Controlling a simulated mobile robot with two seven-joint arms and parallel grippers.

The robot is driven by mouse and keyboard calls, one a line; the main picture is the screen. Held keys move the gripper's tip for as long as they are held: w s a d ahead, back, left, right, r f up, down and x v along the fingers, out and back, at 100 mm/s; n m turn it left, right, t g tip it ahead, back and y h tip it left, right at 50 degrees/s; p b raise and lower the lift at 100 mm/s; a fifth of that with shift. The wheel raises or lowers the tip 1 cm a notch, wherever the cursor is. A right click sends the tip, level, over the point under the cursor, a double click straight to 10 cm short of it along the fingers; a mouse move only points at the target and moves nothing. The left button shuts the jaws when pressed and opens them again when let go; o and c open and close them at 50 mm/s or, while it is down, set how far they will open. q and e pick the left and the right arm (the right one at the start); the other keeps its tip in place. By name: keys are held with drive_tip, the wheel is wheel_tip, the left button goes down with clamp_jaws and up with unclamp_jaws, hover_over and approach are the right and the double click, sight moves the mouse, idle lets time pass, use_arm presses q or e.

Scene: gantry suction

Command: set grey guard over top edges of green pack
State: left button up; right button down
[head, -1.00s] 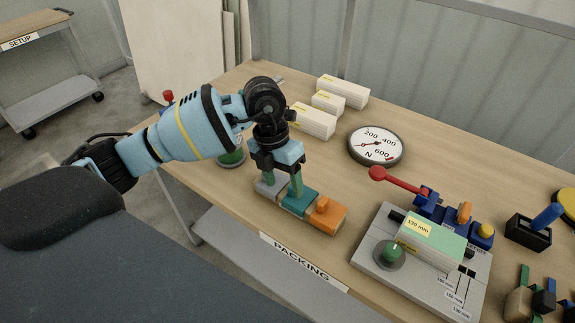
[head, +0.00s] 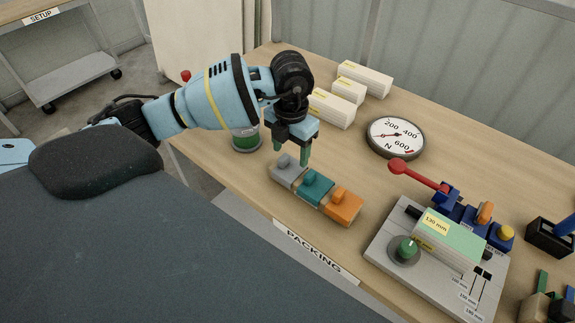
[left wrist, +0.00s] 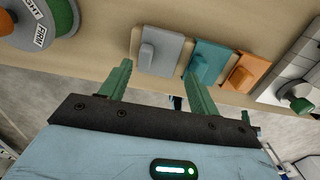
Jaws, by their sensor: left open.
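The grey guard (head: 284,172), a small block with a raised knob, sits at the left end of a row on the table. It also shows in the left wrist view (left wrist: 163,52). The green pack (head: 458,238), a pale box with a green top and a yellow 130 mm label, lies in a grey fixture at the right. My left gripper (head: 291,156) is open and empty, just above and behind the grey guard. In the left wrist view its fingers (left wrist: 158,70) point toward the guard, apart from it. My right gripper is not in view.
A teal block (head: 313,190) and an orange block (head: 343,207) stand next to the guard. A red lever (head: 418,175) rises behind the fixture (head: 388,240). A round gauge (head: 395,137) and white boxes (head: 332,107) stand farther back. A green-banded spool (head: 246,138) stands left.

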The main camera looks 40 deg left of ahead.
sight(290, 169)
use_arm(q)
wheel_tip(290, 169, down, 4)
drive_tip(key=shift+f, duration=0.2)
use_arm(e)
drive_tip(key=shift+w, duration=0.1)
use_arm(q)
drive_tip(key=c, duration=0.6)
drive_tip(key=shift+r, duration=0.1)
